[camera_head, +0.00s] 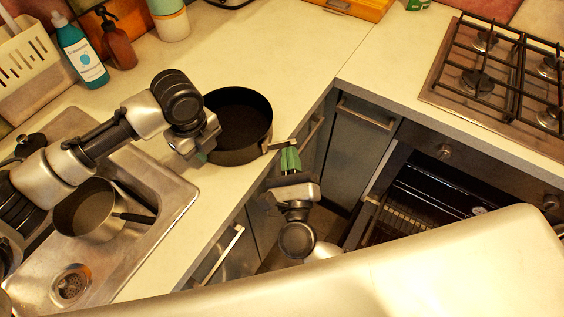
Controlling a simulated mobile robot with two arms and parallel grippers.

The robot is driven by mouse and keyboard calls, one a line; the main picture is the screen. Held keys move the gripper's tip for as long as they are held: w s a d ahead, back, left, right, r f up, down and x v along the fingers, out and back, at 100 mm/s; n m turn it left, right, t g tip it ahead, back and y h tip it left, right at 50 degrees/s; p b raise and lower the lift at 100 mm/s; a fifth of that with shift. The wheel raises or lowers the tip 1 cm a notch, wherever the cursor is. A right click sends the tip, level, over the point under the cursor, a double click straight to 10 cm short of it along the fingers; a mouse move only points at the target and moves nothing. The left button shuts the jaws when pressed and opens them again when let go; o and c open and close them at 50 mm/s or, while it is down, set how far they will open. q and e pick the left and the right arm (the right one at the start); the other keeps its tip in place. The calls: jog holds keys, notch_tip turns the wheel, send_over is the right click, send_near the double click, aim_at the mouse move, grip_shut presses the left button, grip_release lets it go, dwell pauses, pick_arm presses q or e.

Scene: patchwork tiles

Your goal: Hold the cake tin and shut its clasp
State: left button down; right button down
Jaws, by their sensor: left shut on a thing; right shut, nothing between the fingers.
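The cake tin (240,97) is a round, dark, empty tin standing upright on the pale worktop near its front edge. Its clasp (279,146) is a small light metal strip that sticks out from the tin's right front side. My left gripper (205,150) is shut on the tin's wall at the left. My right gripper (290,158) has green fingertips and is shut with nothing between them. It is just below the clasp, beyond the worktop edge; I cannot tell whether it touches the clasp.
A sink (150,208) holding a saucepan (88,209) is at the left. A gas hob (500,75) and an open oven (425,195) are at the right. Bottles (80,50) stand at the back left.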

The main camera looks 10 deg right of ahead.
jog(key=shift+w+d, duration=1.05)
jog(key=shift+d, duration=0.3)
dwell(1.6)
dwell(0.5)
jog(key=s+a, duration=0.6)
jog(key=a, duration=0.1)
jog(key=shift+s+a, duration=0.15)
jog(key=shift+a, duration=0.25)
dwell(0.7)
jog(key=s+a, duration=0.1)
jog(key=a, duration=0.1)
jog(key=s+a, duration=0.2)
dwell(0.6)
pick_arm(q)
jog(key=c, duration=1.2)
grip_release()
pick_arm(e)
jog(key=shift+d, duration=0.1)
